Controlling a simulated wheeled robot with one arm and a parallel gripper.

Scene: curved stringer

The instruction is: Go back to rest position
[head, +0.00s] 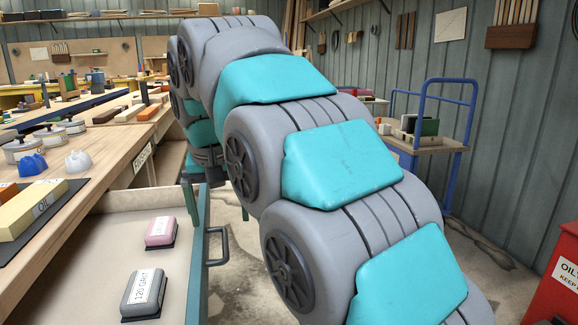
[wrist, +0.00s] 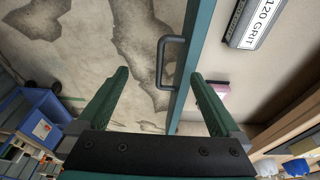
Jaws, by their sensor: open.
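My gripper (wrist: 158,75) is open and empty, its two green fingers spread apart in the wrist view. In the head view, my gripper (head: 191,203) is partly hidden behind my arm, with a green finger showing near the far end of the open drawer (head: 95,250). The drawer's dark handle (head: 218,246) is on its front. In the wrist view the handle (wrist: 168,62) appears between the fingers, and I cannot tell the distance. Inside the drawer are a grey 120 grit block (head: 145,289) and a pink block (head: 161,231).
The workbench (head: 125,140) above the drawer holds tins (head: 22,149), a blue item (head: 31,164), a white item (head: 78,162) and an oil-labelled block (head: 32,208). A blue cart (head: 425,146) stands at the back right. A red bin (head: 560,275) is at the right edge.

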